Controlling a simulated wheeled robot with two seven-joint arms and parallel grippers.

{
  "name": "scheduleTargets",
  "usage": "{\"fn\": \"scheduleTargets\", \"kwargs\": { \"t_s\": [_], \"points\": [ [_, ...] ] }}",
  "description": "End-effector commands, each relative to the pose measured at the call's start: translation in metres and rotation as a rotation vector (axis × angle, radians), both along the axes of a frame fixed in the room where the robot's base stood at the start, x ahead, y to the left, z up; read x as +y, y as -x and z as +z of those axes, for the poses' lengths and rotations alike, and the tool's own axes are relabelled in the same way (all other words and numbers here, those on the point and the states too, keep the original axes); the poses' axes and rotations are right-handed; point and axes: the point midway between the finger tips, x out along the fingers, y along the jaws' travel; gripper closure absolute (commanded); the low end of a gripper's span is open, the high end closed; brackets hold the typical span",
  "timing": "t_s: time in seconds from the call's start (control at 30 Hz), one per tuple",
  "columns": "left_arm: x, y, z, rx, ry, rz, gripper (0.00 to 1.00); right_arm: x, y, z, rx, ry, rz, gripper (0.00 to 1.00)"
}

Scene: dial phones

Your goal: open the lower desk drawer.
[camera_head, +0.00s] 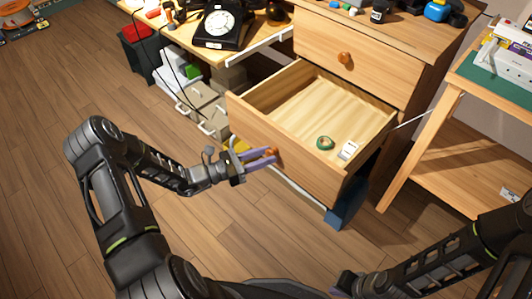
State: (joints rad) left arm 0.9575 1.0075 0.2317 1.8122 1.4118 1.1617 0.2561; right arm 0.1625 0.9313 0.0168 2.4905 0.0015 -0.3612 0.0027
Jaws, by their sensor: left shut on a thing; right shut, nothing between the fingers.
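The lower desk drawer (315,182) stands pulled far out from the desk, with its bare wooden inside showing. It holds a green round thing (325,143) and a small white block (348,150). My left gripper (268,157) is at the drawer's front face, its purple fingers shut on the orange-brown knob (275,154), which they partly hide. The upper drawer (340,56) is shut, with its round knob (344,58) in plain view. My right gripper (345,283) is low at the bottom edge, shut and empty, well apart from the drawer; its fingers are hardly visible.
A black dial phone (222,25) stands on the desk's left part. Grey boxes with handles (205,110) stand on the floor left of the drawer. A wooden side table (470,120) is at the right.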

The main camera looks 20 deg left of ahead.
Motion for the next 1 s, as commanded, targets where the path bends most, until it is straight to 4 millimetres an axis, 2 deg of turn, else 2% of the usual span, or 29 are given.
{"fn": "scheduleTargets", "kwargs": {
  "t_s": [0.2,0.23,0.3,0.67,1.0],
  "points": [
    [-0.002,0.002,-0.003,0.005,-0.001,-0.004,1.00,0.000,0.000,0.000,0.000,0.000,0.000,1.00],
    [-0.002,0.002,-0.003,0.005,-0.001,-0.004,0.65,0.000,0.000,0.000,0.000,0.000,0.000,1.00],
    [-0.001,0.001,-0.002,0.005,0.000,-0.003,0.59,0.000,0.000,0.000,0.000,0.000,0.000,1.00],
    [0.003,0.003,0.000,0.002,-0.001,0.000,0.58,0.000,0.000,0.001,0.000,0.000,0.000,1.00],
    [0.038,0.039,0.000,0.004,-0.002,0.000,0.58,0.002,0.002,0.011,0.004,-0.004,0.005,1.00]
  ]
}}
